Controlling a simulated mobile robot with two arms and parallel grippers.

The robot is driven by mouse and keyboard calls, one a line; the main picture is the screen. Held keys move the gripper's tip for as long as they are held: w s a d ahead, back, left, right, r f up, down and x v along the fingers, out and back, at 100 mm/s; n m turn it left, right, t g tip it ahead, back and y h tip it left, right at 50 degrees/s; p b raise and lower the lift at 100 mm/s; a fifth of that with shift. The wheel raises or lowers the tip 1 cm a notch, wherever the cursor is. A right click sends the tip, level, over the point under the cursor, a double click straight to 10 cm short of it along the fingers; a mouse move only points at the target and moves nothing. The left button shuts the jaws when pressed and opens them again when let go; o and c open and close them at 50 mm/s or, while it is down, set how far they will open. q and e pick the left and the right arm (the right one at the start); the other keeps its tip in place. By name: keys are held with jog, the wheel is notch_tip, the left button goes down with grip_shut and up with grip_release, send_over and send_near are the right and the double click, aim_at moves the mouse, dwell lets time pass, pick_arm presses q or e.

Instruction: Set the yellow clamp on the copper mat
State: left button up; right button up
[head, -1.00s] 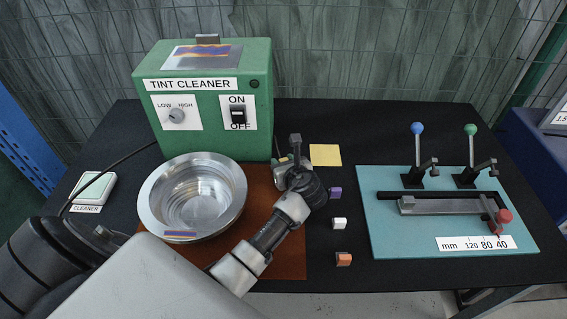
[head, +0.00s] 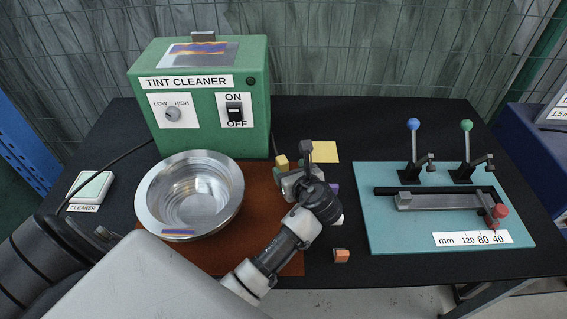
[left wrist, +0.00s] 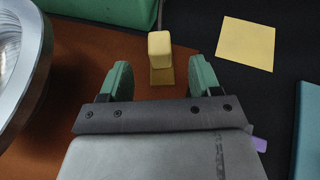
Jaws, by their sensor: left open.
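The yellow clamp (head: 282,161) stands upright on the copper mat (head: 262,180), near the mat's back right part, behind my left gripper. In the left wrist view the clamp (left wrist: 160,52) rests on the brown mat (left wrist: 85,45), ahead of the jaws and centred between them. My left gripper (head: 291,173) is open and holds nothing. Its two green fingers (left wrist: 161,78) show apart in the wrist view, with the clamp just beyond their tips. My right gripper is not in view.
A steel bowl (head: 150,205) stands on the mat's left part, before the green tint cleaner (head: 200,130). A yellow note (head: 324,151), a mostly hidden purple block (left wrist: 260,145) and an orange block (head: 341,256) lie right of the mat. A teal board (head: 390,235) with levers is farther right.

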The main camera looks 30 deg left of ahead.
pick_arm(q)
jog(key=shift+v, duration=2.25)
